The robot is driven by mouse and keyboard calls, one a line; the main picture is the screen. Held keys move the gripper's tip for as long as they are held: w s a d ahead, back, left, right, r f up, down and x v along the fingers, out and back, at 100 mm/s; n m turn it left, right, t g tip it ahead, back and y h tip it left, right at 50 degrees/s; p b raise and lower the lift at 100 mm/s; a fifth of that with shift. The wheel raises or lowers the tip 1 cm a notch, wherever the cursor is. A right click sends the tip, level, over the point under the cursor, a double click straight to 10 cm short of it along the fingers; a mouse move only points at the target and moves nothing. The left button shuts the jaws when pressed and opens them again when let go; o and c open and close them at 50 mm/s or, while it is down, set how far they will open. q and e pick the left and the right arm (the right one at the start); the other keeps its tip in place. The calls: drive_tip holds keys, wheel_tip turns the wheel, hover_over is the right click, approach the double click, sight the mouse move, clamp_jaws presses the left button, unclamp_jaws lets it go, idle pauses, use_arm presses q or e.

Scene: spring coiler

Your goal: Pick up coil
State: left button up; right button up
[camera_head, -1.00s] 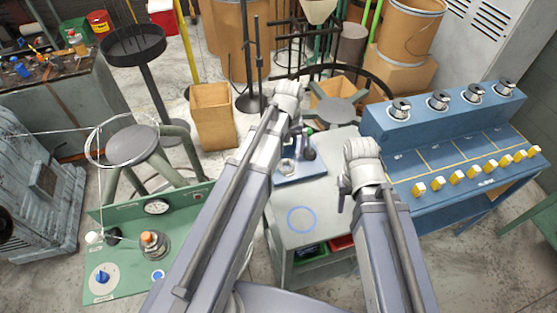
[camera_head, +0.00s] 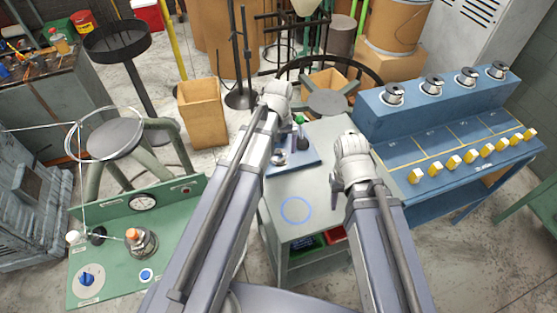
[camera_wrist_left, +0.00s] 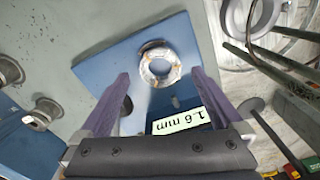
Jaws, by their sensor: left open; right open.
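A pale ring-shaped metal piece with rusty spots (camera_wrist_left: 160,66), which looks like the coil, sits on a blue plate (camera_wrist_left: 95,72) in the left wrist view. The plate also shows on the grey cart in the head view (camera_head: 306,165), partly behind my left arm. My left gripper (camera_wrist_left: 160,76) is open, with one finger on each side of the ring in that view. I cannot tell its height above the plate. No contact with the ring shows.
The grey cart top (camera_head: 285,235) has a blue circle mark and bare room. A blue bench (camera_head: 395,155) with spools and yellow knobs stands to the right. A green panel (camera_head: 110,235) with a gauge and wire is at left. A "1.6 mm" label (camera_wrist_left: 181,121) lies near the gripper.

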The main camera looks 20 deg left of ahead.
sight(279, 155)
use_arm(q)
wheel_tip(279, 155, down, 3)
drive_tip(key=shift+r+b, duration=0.1)
drive_tip(key=shift+b, duration=0.8)
use_arm(e)
wheel_tip(279, 155, down, 3)
drive_tip(key=shift+r, duration=0.1)
use_arm(q)
drive_tip(key=shift+r, duration=0.1)
drive_tip(key=shift+c, duration=0.4)
use_arm(e)
drive_tip(key=shift+r, duration=0.1)
use_arm(q)
clamp_jaws()
drive_tip(key=shift+r, duration=0.15)
use_arm(e)
drive_tip(key=shift+r, duration=0.15)
use_arm(q)
wheel_tip(279, 155, up, 10)
drive_tip(key=p, duration=1)
use_arm(e)
wheel_tip(279, 155, up, 10)
